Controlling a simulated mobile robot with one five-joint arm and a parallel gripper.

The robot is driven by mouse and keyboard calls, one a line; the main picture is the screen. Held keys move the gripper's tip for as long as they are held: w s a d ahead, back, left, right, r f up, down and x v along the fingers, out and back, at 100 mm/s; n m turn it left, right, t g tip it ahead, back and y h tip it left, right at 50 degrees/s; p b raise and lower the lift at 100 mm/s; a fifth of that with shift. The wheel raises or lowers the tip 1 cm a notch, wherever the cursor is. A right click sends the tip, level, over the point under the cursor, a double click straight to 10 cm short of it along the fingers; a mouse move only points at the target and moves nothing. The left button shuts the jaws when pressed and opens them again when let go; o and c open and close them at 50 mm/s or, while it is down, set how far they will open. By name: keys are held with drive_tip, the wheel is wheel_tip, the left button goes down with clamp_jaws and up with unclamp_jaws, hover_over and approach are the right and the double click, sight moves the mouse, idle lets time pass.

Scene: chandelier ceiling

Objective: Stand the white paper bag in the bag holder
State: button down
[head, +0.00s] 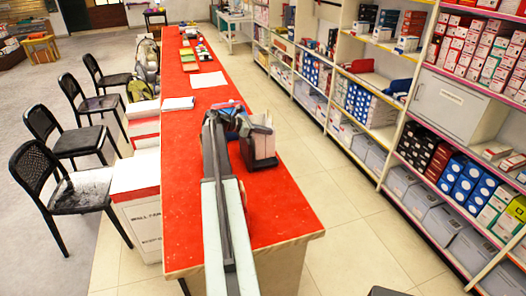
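A pale, whitish paper bag (263,143) is upright at the right edge of the red counter, just right of the end of my arm. A dark holder (259,163) is at its base and left side. The bag appears to be inside or against the holder; I cannot tell which. My gripper (244,126) is at the upper left side of the bag, close to it or touching it. Its fingers are small and partly hidden, so I cannot see whether they are open or shut.
The long red counter (281,211) runs away from me, with white paper (208,80) and small items farther along. Black chairs (66,192) and boxes (136,195) stand on the left. An open tiled aisle separates the counter from stocked shelves (409,128) on the right.

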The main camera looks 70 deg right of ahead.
sight(264, 139)
drive_tip(key=shift+f+b, duration=1.95)
drive_tip(key=shift+f, duration=0.65)
drive_tip(key=c, duration=1.7)
unclamp_jaws()
drive_tip(key=shift+r, duration=0.1)
drive_tip(key=shift+w+a+r+p, duration=0.2)
drive_tip(key=shift+w+r+p, duration=0.1)
drive_tip(key=shift+r+p, duration=0.2)
drive_tip(key=p+v, duration=0.4)
drive_tip(key=v, duration=0.6)
drive_tip(key=shift+w+a+r, duration=0.1)
drive_tip(key=shift+w+a, duration=0.05)
drive_tip(key=shift+w, duration=0.05)
drive_tip(key=shift+w+a, duration=0.25)
drive_tip(key=shift+s, duration=0.1)
